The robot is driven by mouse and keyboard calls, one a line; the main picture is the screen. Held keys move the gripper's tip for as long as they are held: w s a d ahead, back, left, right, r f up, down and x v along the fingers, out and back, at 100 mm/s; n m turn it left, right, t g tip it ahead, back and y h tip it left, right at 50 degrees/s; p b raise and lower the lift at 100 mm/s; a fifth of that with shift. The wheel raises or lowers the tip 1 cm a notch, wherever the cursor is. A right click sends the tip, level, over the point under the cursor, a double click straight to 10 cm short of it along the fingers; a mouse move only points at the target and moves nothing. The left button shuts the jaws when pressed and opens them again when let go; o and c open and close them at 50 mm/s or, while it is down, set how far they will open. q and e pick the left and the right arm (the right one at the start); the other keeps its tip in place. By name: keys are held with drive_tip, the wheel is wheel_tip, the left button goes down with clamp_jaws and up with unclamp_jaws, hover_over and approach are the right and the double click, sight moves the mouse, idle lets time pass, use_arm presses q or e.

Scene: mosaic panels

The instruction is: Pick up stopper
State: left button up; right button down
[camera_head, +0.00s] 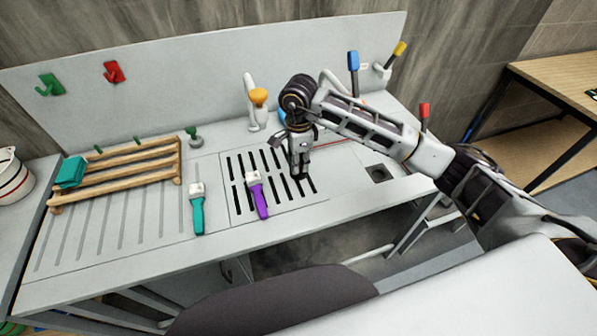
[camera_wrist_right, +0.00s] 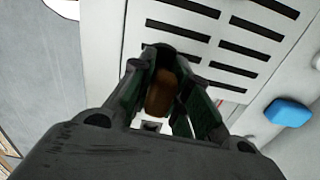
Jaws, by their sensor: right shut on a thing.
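My right gripper (camera_head: 299,170) points down over the slotted grate of the white sink counter. In the right wrist view its fingers (camera_wrist_right: 170,75) are closed around a brown, rounded thing (camera_wrist_right: 160,93), which looks like the stopper. The thing is in shadow and partly covered by the fingers. In the head view the gripper hides it, so its height over the grate is hard to tell. My left gripper is not in view.
A purple brush (camera_head: 260,198) and a teal brush (camera_head: 197,212) lie left of the gripper. A wooden rack (camera_head: 150,160) stands further left. A faucet (camera_head: 252,102) and a blue-topped lever (camera_head: 353,68) stand behind. A square drain (camera_head: 378,174) lies right, with clear counter around it.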

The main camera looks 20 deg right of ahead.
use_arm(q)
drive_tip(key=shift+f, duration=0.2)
use_arm(e)
drive_tip(key=shift+r, duration=1.15)
drive_tip(key=shift+f, duration=0.1)
